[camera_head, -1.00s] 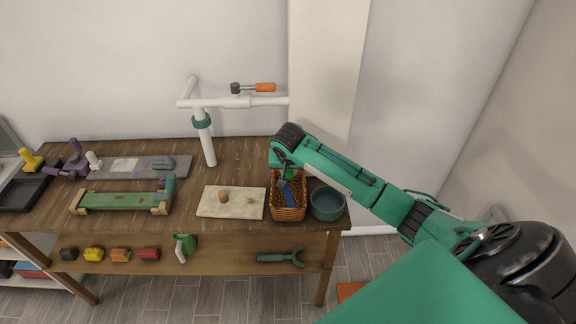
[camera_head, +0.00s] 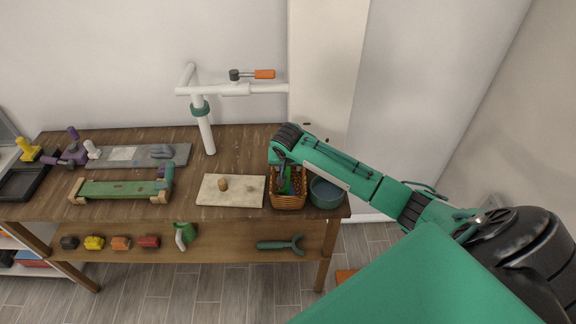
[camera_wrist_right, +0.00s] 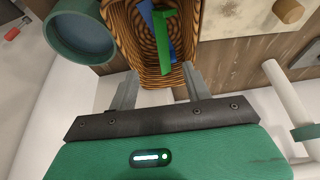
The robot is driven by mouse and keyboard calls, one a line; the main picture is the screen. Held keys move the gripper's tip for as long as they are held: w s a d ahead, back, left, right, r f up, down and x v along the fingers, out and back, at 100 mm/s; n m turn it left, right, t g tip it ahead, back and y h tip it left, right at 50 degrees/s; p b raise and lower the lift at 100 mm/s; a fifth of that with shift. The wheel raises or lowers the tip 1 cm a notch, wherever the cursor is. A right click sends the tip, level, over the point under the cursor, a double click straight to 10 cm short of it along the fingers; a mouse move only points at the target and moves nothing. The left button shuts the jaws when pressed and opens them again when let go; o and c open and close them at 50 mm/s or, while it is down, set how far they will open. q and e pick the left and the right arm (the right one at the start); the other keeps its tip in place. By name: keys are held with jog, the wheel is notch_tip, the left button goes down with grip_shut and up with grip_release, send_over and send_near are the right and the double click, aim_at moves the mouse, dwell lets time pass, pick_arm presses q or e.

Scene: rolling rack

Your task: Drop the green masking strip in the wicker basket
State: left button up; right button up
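The wicker basket (camera_head: 289,202) stands near the right end of the workbench, and its woven inside shows in the right wrist view (camera_wrist_right: 144,60). The green masking strip (camera_wrist_right: 166,42) lies inside the basket, leaning across a blue strip (camera_wrist_right: 148,14). In the head view the green strip (camera_head: 288,183) is partly hidden by my arm. My right gripper (camera_wrist_right: 158,88) is open and empty above the basket, its fingers apart and clear of the strip. My left gripper is not in view.
A teal bowl (camera_head: 327,194) stands close against the basket's right side. A pale board with knobs (camera_head: 232,199) lies to its left. A white stand (camera_head: 205,132) rises at the back. A lower shelf (camera_head: 220,249) holds several small items.

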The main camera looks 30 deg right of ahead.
jog(key=b+v, duration=0.4)
jog(key=v, duration=1)
jog(key=shift+b, duration=0.35)
jog(key=shift+f, duration=0.15)
